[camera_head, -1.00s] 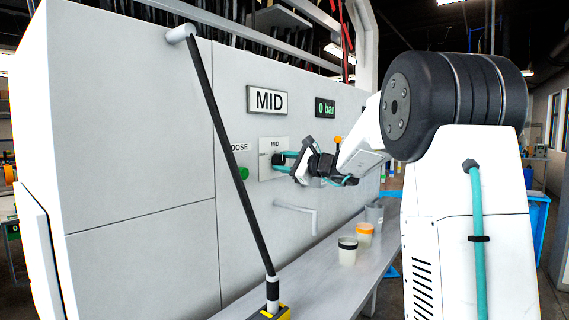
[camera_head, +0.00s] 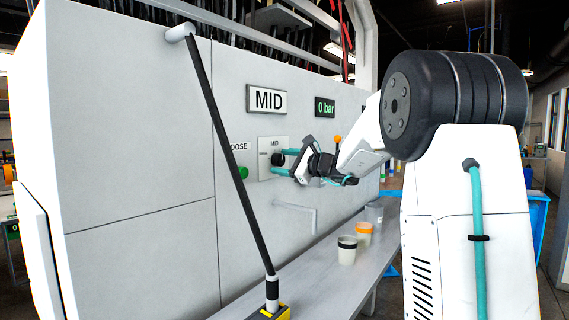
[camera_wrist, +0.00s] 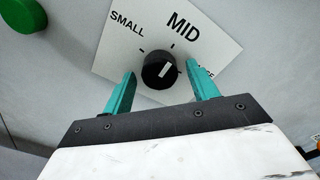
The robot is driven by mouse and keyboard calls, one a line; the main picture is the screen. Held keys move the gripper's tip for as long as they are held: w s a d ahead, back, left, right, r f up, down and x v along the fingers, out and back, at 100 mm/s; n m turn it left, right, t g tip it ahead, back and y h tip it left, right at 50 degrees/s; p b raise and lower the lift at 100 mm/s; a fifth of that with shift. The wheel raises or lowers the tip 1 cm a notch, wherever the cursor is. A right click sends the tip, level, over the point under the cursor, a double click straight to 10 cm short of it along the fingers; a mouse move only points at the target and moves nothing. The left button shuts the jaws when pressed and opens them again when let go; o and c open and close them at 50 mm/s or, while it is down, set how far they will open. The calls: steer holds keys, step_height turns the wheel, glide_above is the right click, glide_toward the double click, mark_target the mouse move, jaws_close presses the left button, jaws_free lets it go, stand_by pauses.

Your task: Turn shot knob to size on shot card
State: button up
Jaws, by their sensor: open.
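The shot card (camera_head: 267,99) is a framed sign reading MID on the machine front. The shot knob (camera_wrist: 158,72) is round and black, on a white dial plate (camera_wrist: 205,38) marked SMALL and MID, with a third label partly hidden by a finger. In the head view the knob (camera_head: 278,158) shows dark between the teal fingertips. My gripper (camera_wrist: 160,82) is open, one finger on each side of the knob, with visible gaps. It also shows in the head view (camera_head: 279,162).
A green button (camera_wrist: 22,16) sits left of the dial plate, and a 0 bar display (camera_head: 325,107) above right. A black bar (camera_head: 230,150) slants across the front. Cups (camera_head: 347,251) stand on the shelf (camera_head: 325,275) below a grey spout (camera_head: 300,210).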

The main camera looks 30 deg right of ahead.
steer(key=v, duration=0.7)
steer(key=shift+s+d, duration=0.15)
steer(key=shift+s, duration=0.2)
steer(key=s+a+f+n+g+y, duration=0.1)
steer(key=s+a+f+n+g, duration=1)
steer(key=s+a+f, duration=0.5)
steer(key=s+a+f+n+g+h, duration=0.1)
steer(key=s+a+n+h, duration=0.1)
steer(key=s, duration=0.5)
steer(key=s+a+f+n+g+h, duration=0.2)
steer(key=s+a+n, duration=0.2)
steer(key=s+n, duration=0.2)
steer(key=s+a+f+n+g+h, duration=0.1)
steer(key=s+a+n+h, duration=0.2)
steer(key=s, duration=0.6)
steer(key=shift+f+n+g, duration=0.3)
steer(key=shift+n, duration=0.2)
